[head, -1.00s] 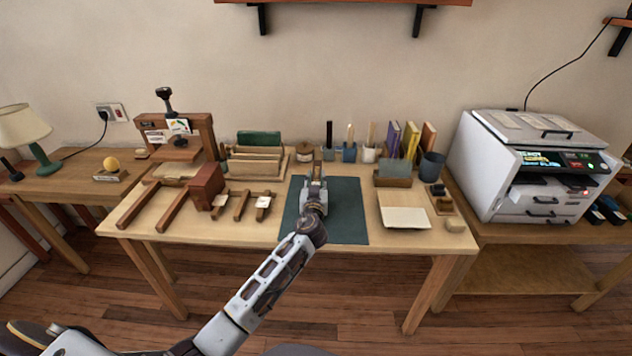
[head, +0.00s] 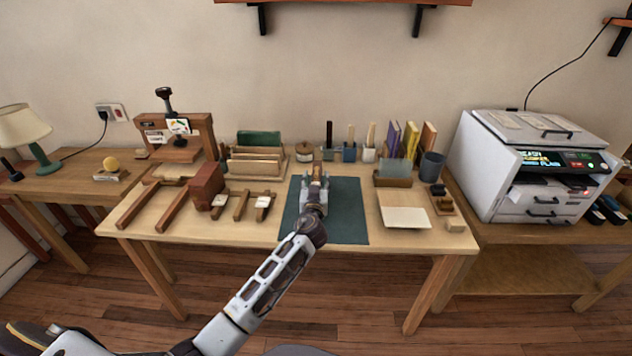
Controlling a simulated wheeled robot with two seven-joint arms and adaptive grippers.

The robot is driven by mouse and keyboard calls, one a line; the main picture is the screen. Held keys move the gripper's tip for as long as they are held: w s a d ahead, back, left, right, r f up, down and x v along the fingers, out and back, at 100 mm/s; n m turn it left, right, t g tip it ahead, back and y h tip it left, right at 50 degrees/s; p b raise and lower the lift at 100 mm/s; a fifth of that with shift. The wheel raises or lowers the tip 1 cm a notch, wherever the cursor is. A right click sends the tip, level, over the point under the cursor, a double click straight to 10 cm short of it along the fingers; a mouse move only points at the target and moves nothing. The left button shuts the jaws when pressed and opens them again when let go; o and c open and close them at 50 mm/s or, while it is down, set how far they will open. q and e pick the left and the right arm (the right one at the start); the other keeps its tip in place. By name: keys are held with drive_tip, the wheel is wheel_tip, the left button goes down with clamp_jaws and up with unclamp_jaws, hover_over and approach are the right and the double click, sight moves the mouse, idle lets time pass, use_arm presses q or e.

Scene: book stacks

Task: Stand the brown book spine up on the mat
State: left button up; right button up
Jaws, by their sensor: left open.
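The dark green mat (head: 345,215) lies at the middle of the table. My left gripper (head: 316,180) is over the far part of the mat, with its fingers apart. A narrow brown upright piece (head: 317,168) shows between and just beyond the fingertips. It looks like the end of the brown book, standing on or near the mat's far side. Most of it is hidden by my gripper, so I cannot tell whether its spine is up or whether the fingers touch it. My right gripper is not in view.
A red-brown block (head: 207,186) sits by wooden rails at the left. A wooden rack (head: 256,165) stands behind. Several pots stand along the back. Upright books (head: 410,140), a cream board (head: 404,217) and a white printer (head: 530,165) are at the right. The mat's right part is clear.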

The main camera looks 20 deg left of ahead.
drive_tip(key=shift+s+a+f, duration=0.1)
use_arm(q)
drive_tip(key=shift+r, duration=0.15)
drive_tip(key=shift+s+d, duration=0.2)
drive_tip(key=shift+s, duration=0.35)
drive_tip(key=shift+s+d, duration=0.2)
drive_tip(key=shift+s, duration=0.5)
drive_tip(key=shift+v, duration=1.2)
drive_tip(key=shift+s, duration=0.4)
drive_tip(key=v, duration=0.6)
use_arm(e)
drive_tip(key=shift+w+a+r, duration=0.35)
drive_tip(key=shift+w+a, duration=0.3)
